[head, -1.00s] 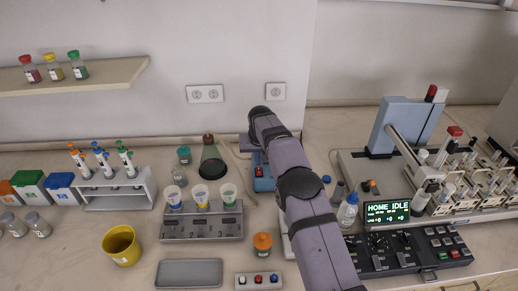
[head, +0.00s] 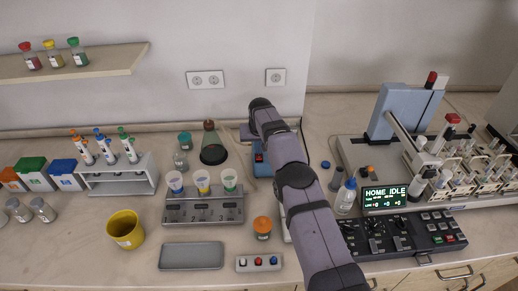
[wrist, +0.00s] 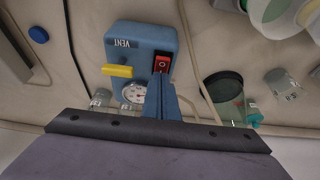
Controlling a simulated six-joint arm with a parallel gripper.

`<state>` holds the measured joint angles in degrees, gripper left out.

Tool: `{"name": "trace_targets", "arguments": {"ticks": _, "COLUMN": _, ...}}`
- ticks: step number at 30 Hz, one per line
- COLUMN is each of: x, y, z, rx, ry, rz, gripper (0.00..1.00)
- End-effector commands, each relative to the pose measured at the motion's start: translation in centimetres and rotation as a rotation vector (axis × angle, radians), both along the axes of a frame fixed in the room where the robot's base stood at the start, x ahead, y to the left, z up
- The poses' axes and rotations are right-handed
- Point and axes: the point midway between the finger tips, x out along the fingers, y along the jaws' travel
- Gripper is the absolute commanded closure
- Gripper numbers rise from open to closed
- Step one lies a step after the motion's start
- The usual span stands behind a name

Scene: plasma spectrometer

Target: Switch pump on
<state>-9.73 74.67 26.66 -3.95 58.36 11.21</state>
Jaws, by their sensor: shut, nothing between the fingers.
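The pump is a blue box (wrist: 140,55) marked VENT in the wrist view, with a yellow lever (wrist: 117,71) and a round gauge (wrist: 134,93). A red rocker switch (wrist: 162,63) in a black frame sits at its right side; I cannot tell which way it is set. My gripper (wrist: 160,80) is shut and empty, its blue fingertips close by the switch; I cannot tell if they touch it. In the head view the pump (head: 260,158) shows only partly beside my arm, and my fingertips are hidden.
A dark-based flask (head: 213,150) and a small jar (head: 185,140) stand left of the pump. A cup stand (head: 204,213) is nearer the front. A hose runs beside the pump. The instrument with the HOME IDLE display (head: 385,197) stands to the right.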

Motion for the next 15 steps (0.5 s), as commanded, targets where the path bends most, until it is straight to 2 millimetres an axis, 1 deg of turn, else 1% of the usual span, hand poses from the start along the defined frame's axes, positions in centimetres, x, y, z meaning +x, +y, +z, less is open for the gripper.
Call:
{"name": "trace_targets", "arguments": {"ticks": 1, "x": -0.01, "y": -0.07, "z": -0.55, "rx": -0.001, "ry": 0.008, "rz": 0.000, "gripper": 1.00}}
{"name": "trace_targets", "arguments": {"ticks": 15, "x": 0.13, "y": -0.16, "z": -1.04, "rx": -0.003, "ry": 0.014, "rz": 0.000, "gripper": 1.00}}
